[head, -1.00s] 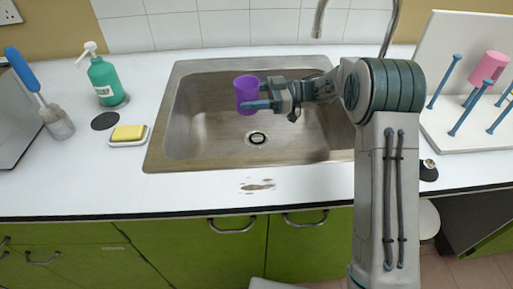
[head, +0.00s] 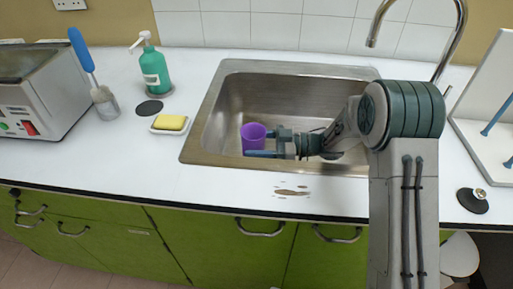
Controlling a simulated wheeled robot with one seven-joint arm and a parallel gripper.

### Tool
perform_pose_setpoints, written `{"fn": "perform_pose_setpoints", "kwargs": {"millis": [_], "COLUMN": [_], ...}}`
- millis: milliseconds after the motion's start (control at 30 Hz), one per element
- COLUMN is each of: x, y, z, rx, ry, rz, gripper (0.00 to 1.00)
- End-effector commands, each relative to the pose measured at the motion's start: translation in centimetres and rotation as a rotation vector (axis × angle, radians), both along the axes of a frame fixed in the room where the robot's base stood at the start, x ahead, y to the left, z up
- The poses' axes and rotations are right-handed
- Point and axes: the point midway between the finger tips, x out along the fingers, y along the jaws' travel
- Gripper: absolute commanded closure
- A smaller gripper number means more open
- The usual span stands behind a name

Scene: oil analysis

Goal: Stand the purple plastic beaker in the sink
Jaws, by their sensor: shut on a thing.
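The purple plastic beaker (head: 253,133) is upright, mouth up, within the outline of the sink basin (head: 232,105). My gripper (head: 262,145) reaches in from the right and is shut on the beaker, with a blue finger across its near side. The beaker's base is hidden by the finger and the sink's front rim, so I cannot tell whether it touches the basin floor. The sink drain is hidden from view.
A chrome tap (head: 460,25) rises behind the sink at right. A yellow sponge (head: 170,122) on a dish and a green soap bottle (head: 155,73) stand left of it. A white peg rack (head: 490,120) is at right. A brown stain (head: 292,192) marks the front counter.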

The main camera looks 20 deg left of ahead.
Motion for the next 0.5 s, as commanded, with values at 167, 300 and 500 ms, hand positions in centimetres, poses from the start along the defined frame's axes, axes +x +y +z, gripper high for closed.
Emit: {"fn": "perform_pose_setpoints", "kwargs": {"millis": [167, 300, 500], "x": [0.02, 0.04, 0.02], "y": [-0.01, -0.02, -0.01], "z": [-1.38, -1.32, -1.92], "rx": [0.0, 0.0, 0.001], "ry": [-0.001, -0.001, 0.0], "rz": [-0.001, -0.001, 0.0], "gripper": [0.67, 0.67, 0.67]}}
